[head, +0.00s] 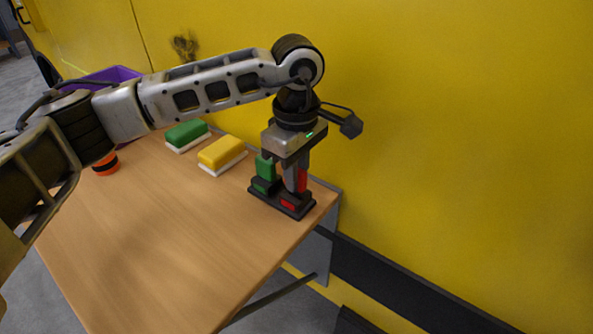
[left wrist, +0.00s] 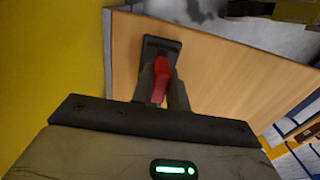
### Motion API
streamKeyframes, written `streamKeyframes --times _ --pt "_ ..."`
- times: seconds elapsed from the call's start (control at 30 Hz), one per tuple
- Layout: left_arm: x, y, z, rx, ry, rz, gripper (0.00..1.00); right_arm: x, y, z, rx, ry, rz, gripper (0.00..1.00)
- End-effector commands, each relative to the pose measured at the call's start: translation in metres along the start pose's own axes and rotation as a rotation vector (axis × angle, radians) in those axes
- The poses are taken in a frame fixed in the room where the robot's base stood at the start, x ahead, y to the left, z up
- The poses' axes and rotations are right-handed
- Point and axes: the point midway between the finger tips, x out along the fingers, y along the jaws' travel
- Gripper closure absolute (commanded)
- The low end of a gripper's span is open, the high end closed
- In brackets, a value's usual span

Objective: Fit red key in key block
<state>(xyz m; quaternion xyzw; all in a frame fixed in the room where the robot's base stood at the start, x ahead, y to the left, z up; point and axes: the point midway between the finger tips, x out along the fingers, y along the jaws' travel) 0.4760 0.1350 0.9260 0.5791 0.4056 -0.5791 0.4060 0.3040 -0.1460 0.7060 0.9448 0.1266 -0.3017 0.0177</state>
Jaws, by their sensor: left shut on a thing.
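The key block (head: 268,199) is a dark base near the table's right edge, with green and red patches on its front. A green key (head: 265,167) stands upright on its left part. My left gripper (head: 297,182) points down over its right part, shut on the red key (head: 302,180). The red key also shows between the fingers in the left wrist view (left wrist: 161,80), with the dark block (left wrist: 158,46) beyond it. The fingers hide much of the key, and I cannot tell whether its lower end is seated. My right gripper is not in view.
A yellow block with a white base (head: 222,153) and a green one (head: 187,133) lie on the wooden table (head: 170,240). An orange and black object (head: 106,165) and a purple bin (head: 115,74) are farther left. A yellow wall (head: 450,130) stands close behind.

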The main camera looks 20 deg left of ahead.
Motion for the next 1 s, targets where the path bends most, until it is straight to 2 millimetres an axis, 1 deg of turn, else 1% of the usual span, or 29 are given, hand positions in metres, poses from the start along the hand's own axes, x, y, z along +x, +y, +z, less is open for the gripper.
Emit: streamKeyframes --times 0.03,0.3,0.63,0.83,0.87,0.9,0.93,1.0 --pt "0.002 0.000 0.000 0.000 0.000 0.000 1.00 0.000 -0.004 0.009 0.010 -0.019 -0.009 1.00" --pt "0.007 0.000 0.000 0.000 0.000 0.000 1.00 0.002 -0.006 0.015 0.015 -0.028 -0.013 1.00" --pt "0.014 0.000 0.000 0.000 0.000 0.000 1.00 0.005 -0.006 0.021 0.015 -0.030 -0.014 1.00" --pt "0.012 0.000 0.000 0.000 0.000 0.000 1.00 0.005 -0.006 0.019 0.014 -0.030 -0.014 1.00" --pt "0.012 0.000 0.000 0.000 0.000 0.000 0.76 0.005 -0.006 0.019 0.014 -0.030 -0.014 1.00" --pt "0.012 0.000 0.000 0.000 0.000 0.000 0.65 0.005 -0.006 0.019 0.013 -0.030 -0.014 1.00" --pt "0.012 0.000 0.000 0.000 0.000 0.000 0.59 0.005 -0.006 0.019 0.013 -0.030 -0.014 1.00" --pt "0.012 0.000 0.000 0.000 0.000 0.000 0.59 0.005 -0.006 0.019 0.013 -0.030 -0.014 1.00"
